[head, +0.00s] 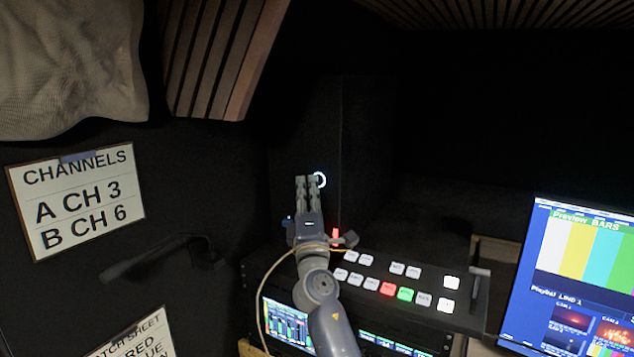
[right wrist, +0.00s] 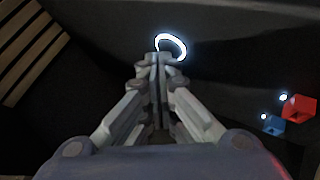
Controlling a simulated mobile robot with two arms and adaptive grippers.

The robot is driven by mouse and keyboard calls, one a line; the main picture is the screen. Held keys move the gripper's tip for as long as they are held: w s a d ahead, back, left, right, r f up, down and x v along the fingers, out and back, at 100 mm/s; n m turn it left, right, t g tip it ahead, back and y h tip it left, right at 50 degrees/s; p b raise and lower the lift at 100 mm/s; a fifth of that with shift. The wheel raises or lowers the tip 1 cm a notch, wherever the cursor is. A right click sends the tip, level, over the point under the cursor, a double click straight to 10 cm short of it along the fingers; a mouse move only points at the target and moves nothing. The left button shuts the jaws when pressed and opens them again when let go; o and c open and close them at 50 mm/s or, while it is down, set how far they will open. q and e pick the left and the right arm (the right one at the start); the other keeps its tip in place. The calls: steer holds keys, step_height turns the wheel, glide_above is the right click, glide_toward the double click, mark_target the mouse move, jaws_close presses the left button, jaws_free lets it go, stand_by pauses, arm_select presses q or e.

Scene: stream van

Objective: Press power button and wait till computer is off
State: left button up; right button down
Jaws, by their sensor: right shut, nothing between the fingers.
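The computer (head: 362,130) is a dark box at the back in the head view. Its power button (head: 320,179) shows as a glowing white ring; the ring also shows in the right wrist view (right wrist: 183,43). My right gripper (head: 306,180) is shut and empty, with its fingertips right beside the ring's left side. In the right wrist view the fingertips (right wrist: 159,58) overlap the lower left of the ring. I cannot tell whether they touch the button. My left gripper is not in view.
A switcher panel (head: 468,318) with white, red and green keys lies below and right. A monitor (head: 520,310) with colour bars stands at the right. A red plug (right wrist: 298,108) and a blue one (right wrist: 273,125) sit right of the gripper. A channels sign (head: 110,222) hangs left.

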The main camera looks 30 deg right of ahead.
steer(key=shift+d, duration=0.15)
stand_by(0.4)
steer(key=shift+s+a, duration=0.4)
steer(key=shift+a, duration=0.3)
steer(key=shift+a, duration=0.1)
steer(key=a, duration=0.1)
steer(key=s+a, duration=0.2)
steer(key=a, duration=0.1)
steer(key=shift+s+a, duration=0.1)
steer(key=shift+s, duration=0.15)
steer(key=shift+f, duration=0.1)
stand_by(0.6)
